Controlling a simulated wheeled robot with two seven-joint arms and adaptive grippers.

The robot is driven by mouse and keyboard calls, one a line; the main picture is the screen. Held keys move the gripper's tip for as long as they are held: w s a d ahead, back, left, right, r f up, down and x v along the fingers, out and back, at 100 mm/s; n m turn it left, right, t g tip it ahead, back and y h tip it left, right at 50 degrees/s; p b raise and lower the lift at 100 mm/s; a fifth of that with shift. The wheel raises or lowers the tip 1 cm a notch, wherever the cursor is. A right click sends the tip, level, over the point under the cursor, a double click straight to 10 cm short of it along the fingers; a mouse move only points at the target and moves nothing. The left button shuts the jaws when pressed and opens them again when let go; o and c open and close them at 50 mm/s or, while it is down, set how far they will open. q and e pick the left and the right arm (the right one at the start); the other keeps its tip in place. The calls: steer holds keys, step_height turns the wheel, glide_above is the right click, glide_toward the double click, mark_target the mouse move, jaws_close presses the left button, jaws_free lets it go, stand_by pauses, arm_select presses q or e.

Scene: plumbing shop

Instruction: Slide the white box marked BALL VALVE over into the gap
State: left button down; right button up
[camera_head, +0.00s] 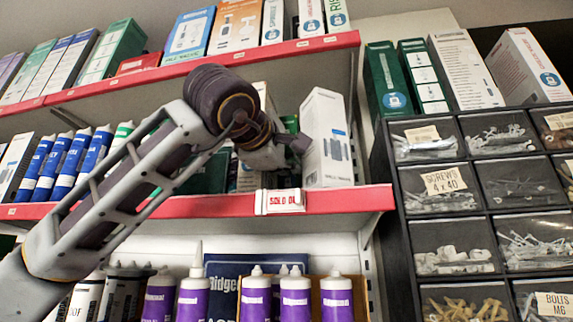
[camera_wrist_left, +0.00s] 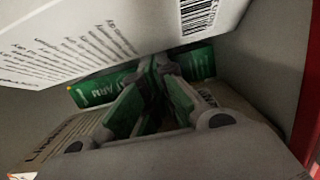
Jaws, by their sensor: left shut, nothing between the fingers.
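A tall white box (camera_head: 328,140) with small blue print stands at the right end of the middle shelf, turned at an angle. Its marking is too small to read. My left gripper (camera_head: 298,144) is at the box's left side, close to it; I cannot tell if they touch. In the left wrist view the gripper (camera_wrist_left: 157,72) is shut and empty, with a white box face (camera_wrist_left: 100,40) carrying a barcode along the top. The shelf space above the SOLD OUT tag (camera_head: 281,201) is partly hidden by my left arm. My right gripper is not in view.
Green boxes (camera_wrist_left: 95,88) lie behind the fingers in the wrist view. The red shelf edge (camera_head: 345,199) runs below the white box. Purple-labelled tubes (camera_head: 295,298) stand on the lower shelf. A black drawer rack (camera_head: 395,190) stands to the right. Boxes (camera_head: 190,35) fill the upper shelf.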

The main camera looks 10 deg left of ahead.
mark_target(303, 165)
arm_select(q)
steer(key=shift+s+d, duration=0.4)
steer(key=shift+d, duration=0.4)
steer(key=shift+s+d, duration=0.4)
steer(key=shift+d, duration=0.35)
steer(key=shift+a, duration=0.2)
steer(key=shift+s, duration=0.1)
